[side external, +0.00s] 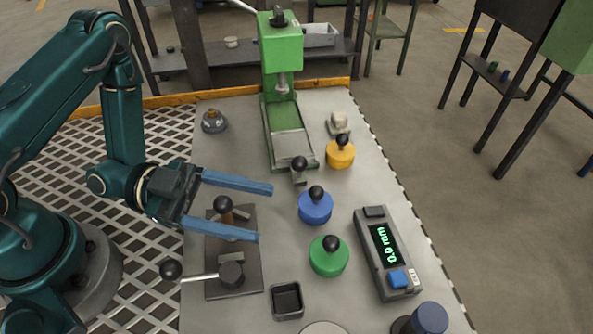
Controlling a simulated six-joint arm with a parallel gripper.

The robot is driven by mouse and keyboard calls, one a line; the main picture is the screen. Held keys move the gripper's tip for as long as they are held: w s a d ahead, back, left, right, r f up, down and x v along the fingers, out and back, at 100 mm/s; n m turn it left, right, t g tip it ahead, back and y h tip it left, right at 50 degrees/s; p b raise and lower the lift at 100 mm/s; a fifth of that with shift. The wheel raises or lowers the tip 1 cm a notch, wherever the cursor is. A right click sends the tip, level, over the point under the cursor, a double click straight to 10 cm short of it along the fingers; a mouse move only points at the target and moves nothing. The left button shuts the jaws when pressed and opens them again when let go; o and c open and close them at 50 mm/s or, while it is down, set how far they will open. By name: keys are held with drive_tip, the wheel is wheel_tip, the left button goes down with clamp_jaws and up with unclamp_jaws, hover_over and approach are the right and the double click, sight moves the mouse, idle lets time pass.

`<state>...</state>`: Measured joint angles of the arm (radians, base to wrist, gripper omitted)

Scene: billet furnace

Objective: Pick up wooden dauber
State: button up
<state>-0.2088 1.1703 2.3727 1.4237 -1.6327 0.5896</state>
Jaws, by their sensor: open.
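The dark plate (218,283) carries a ball-ended lever (199,277). A green press (283,60) stands behind. Yellow (341,156), blue (315,209) and green (328,259) knobbed pots, a digital gauge (371,227) and a small black tray (287,301) stand to the right.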

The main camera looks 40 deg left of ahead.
clamp_jaws()
drive_tip(key=shift+r, duration=0.1)
